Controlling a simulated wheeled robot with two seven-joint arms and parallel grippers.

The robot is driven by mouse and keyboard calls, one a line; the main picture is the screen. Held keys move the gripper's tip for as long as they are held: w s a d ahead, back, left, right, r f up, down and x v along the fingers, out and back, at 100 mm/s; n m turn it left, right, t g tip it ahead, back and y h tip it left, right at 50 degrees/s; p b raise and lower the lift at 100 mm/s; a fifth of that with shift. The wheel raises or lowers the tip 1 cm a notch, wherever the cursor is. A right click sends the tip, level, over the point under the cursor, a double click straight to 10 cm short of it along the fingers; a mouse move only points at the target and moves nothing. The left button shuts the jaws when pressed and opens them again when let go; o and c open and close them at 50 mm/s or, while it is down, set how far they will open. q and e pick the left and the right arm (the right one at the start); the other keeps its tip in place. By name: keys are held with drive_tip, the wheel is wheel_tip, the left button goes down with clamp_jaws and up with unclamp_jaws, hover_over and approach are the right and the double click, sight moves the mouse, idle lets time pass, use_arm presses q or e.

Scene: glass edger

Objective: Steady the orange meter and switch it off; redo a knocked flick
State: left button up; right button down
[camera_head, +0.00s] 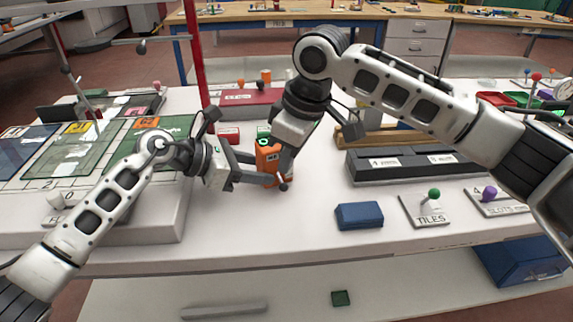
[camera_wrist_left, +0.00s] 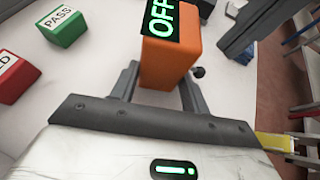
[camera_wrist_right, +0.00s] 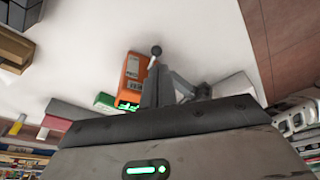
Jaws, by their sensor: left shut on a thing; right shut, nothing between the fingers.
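The orange meter (camera_head: 266,162) stands upright near the bench's middle. In the left wrist view the orange meter (camera_wrist_left: 166,62) has a dark display (camera_wrist_left: 160,18) with green letters reading OFF. My left gripper (camera_head: 272,180) is shut on the meter's lower body, one finger on each side (camera_wrist_left: 162,92). A lever with a black ball knob (camera_wrist_left: 199,72) sticks out from the meter's side; the knob also shows in the right wrist view (camera_wrist_right: 156,50). My right gripper (camera_head: 283,178) is shut and empty, pointing down beside the meter, its tips close to the lever. I cannot tell whether they touch.
A blue block (camera_head: 359,215) lies right of the meter, with a TILES plate (camera_head: 425,209) beyond it. A dark slotted rack (camera_head: 400,165) stands behind. Green PASS (camera_wrist_left: 62,25) and red (camera_wrist_left: 14,76) blocks lie near the meter. Bare bench lies in front.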

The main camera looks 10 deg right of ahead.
drive_tip(key=v, duration=0.3)
drive_tip(key=shift+s+a+r, duration=0.1)
drive_tip(key=shift+a+r, duration=0.1)
drive_tip(key=shift+r, duration=0.15)
use_arm(q)
drive_tip(key=o, duration=0.8)
drive_tip(key=shift+o, duration=0.2)
drive_tip(key=shift+a, duration=0.1)
